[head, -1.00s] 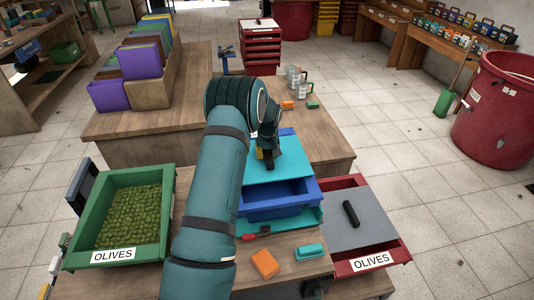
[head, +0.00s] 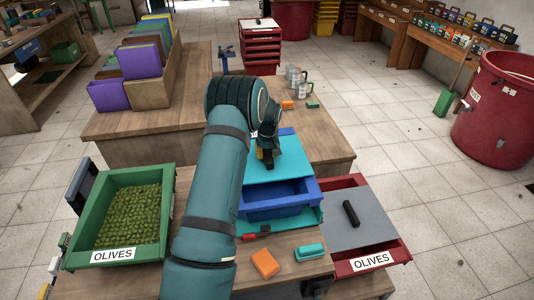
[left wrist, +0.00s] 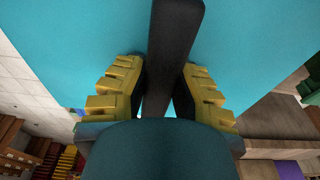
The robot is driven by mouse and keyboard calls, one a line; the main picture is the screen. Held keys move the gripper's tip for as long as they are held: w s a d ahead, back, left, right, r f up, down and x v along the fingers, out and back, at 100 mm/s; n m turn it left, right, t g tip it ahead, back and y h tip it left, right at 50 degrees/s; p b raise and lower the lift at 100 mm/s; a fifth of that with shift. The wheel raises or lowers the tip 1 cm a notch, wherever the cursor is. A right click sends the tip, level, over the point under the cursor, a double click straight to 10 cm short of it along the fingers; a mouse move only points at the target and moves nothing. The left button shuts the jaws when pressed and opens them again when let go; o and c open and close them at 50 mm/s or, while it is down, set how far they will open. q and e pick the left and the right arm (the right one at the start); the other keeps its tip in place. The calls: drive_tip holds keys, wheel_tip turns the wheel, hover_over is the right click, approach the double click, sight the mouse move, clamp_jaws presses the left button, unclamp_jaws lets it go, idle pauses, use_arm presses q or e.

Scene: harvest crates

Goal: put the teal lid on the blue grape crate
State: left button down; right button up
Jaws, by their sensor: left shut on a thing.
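The teal lid (head: 290,170) is a flat panel over the far part of the blue crate (head: 270,211). The crate's near part shows open, with dark blue inside; no grapes are visible. My left gripper (head: 267,160) is above the lid, shut on its dark bar handle. In the left wrist view the handle (left wrist: 172,50) runs between the yellow-padded fingers of the gripper (left wrist: 160,95), with the teal lid (left wrist: 250,40) spread behind. I cannot tell whether the lid touches the crate's rim. My right gripper is not in view.
A green olive crate (head: 163,208) stands at left. A red crate (head: 398,254) with a grey, black-handled lid stands at right. An orange block (head: 265,263) and a teal block (head: 309,252) lie in front. Cans (head: 298,80) and a bench vise (head: 224,61) are on the far table.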

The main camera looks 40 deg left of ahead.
use_arm(q)
drive_tip(key=shift+f+b, duration=0.5)
drive_tip(key=shift+f, duration=0.25)
drive_tip(key=c, duration=0.8)
unclamp_jaws()
drive_tip(key=shift+c, duration=0.2)
drive_tip(key=r, duration=0.4)
drive_tip(key=d+r, duration=0.1)
drive_tip(key=r, duration=0.3)
drive_tip(key=s+r, duration=0.1)
drive_tip(key=r, duration=0.3)
drive_tip(key=shift+s+d, duration=0.1)
drive_tip(key=shift+d, duration=0.1)
